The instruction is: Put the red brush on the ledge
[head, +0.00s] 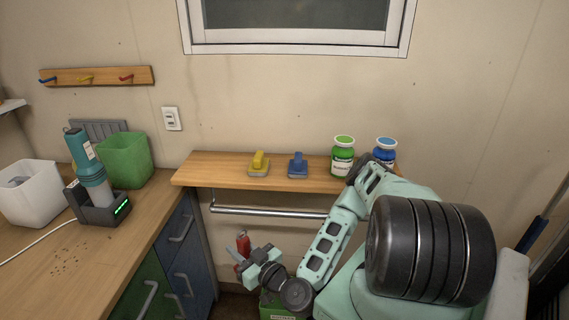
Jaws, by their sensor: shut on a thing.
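The ledge (215,172) is a wooden shelf on the wall below the window. My gripper (244,261) is below the ledge and in front of it, near the blue cabinet. It is shut on the red brush (243,243), whose rounded red end sticks up above the jaws. The rest of the brush is mostly hidden by the gripper. A yellow brush (258,166) and a blue brush (298,167) stand on the ledge.
A green-capped jar (343,157) and a blue-capped jar (385,151) stand on the ledge's right part. A metal rail (270,212) runs under the ledge. The ledge's left end is bare. A green bin (125,160) stands on the counter (110,245) at left.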

